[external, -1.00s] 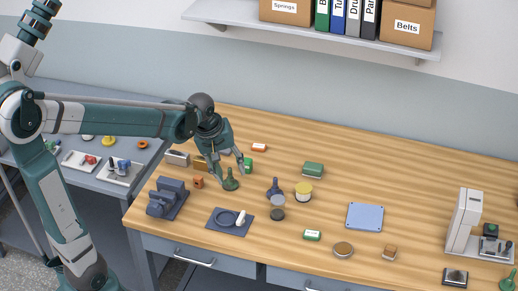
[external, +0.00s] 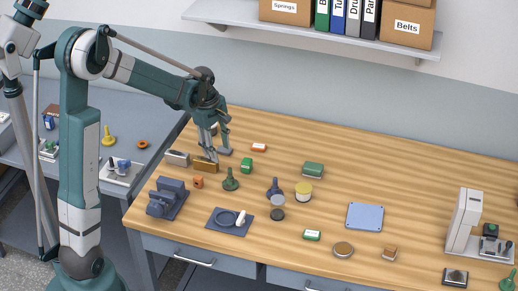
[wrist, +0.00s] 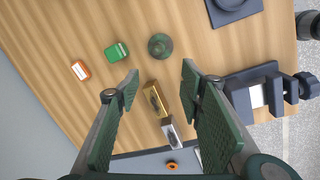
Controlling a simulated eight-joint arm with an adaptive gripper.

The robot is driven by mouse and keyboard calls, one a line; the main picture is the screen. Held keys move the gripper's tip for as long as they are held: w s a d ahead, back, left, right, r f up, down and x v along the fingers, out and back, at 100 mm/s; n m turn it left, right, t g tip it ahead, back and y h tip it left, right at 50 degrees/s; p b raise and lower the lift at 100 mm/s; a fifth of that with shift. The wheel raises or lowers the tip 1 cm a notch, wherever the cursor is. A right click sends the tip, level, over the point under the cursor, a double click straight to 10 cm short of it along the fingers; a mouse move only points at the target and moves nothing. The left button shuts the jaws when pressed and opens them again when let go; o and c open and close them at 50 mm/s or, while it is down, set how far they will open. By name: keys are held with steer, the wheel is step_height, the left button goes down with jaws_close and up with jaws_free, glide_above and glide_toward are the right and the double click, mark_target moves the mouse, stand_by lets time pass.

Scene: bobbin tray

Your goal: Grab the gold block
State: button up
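The gold block (external: 204,166) lies on the wooden bench near its left end. In the wrist view the gold block (wrist: 155,98) shows in the gap between the two green finger pads, with a dark patch on its face. My gripper (external: 213,157) is open and empty, close to the gold block in the external view. In the wrist view the fingers of my gripper (wrist: 161,78) stand wide apart, one on each side of the block. I cannot tell the exact height of the fingertips above it.
A silver block (wrist: 172,133) lies at the gold block's end. A dark blue-grey fixture (external: 168,198) sits towards the front. The bench's middle has clear patches.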

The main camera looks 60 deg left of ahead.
mark_target(205, 160)
steer(key=a+f+n+p, duration=0.1)
steer(key=a+f, duration=0.1)
steer(key=a, duration=0.1)
steer(key=s+a+f+n, duration=0.1)
steer(key=a+n, duration=0.1)
steer(key=a, duration=0.2)
steer(key=a+f+n+p, duration=0.1)
steer(key=a+f, duration=0.1)
steer(key=a, duration=0.1)
steer(key=shift+s+a+f+n+g+h+p, duration=0.15)
steer(key=shift+f+n+g+h+p, duration=0.15)
steer(key=shift+g+h+p, duration=0.1)
steer(key=shift+s+a+f, duration=0.15)
steer(key=shift+a+f, duration=0.25)
steer(key=shift+d+f, duration=0.1)
steer(key=shift+f, duration=1.15)
steer(key=shift+f, duration=0.1)
steer(key=shift+w+d+f, duration=0.1)
steer(key=shift+w+f, duration=0.05)
steer(key=shift+f, duration=1.1)
steer(key=shift+w+f, duration=0.15)
steer(key=shift+f, duration=1.1)
